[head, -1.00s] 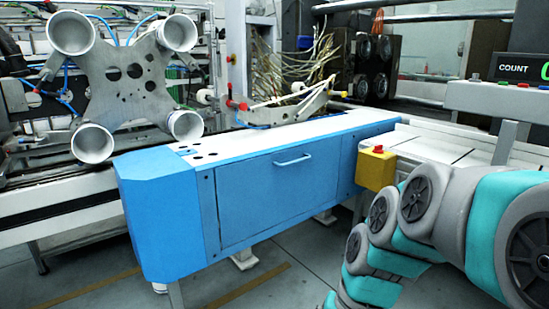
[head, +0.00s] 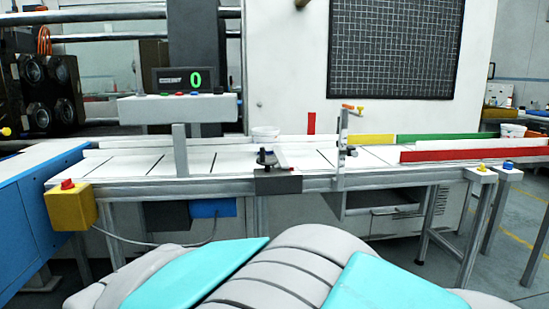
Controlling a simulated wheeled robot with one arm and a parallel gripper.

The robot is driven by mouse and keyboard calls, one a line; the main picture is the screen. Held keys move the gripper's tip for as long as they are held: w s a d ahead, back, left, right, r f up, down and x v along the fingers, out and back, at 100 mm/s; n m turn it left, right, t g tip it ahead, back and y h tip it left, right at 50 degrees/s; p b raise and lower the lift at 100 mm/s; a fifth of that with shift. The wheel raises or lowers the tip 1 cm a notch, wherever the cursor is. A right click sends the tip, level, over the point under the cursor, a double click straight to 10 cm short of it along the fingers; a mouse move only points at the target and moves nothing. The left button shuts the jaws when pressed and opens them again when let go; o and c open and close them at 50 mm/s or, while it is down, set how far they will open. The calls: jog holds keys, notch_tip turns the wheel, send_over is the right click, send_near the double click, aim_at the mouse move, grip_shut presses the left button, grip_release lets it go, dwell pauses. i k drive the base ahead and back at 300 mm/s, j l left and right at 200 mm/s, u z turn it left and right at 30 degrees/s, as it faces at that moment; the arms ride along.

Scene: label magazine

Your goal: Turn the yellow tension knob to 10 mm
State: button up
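I cannot tell for sure which thing is the tension knob, and I can read no millimetre scale. A small yellow knob (head: 6,131) shows at the far left edge, partly cut off by the picture. Another yellow knob (head: 482,167) sits on a post at the right, beside a blue knob (head: 508,165) on a second post. A bracket (head: 347,125) with small orange-yellow parts stands at the conveyor's front edge. My gripper is out of view; only grey and teal links of my arm show along the bottom.
The white conveyor (head: 205,161) runs across the middle, with a small dark clamp-like device (head: 272,160) at its front edge. A counter display (head: 184,79) reads 0. A yellow box with a red button (head: 69,206) hangs left, by the blue cabinet (head: 24,215). Floor shows at right.

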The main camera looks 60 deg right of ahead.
aim_at(482, 169)
jog(key=l+z, duration=0.1)
jog(key=z, duration=3.2)
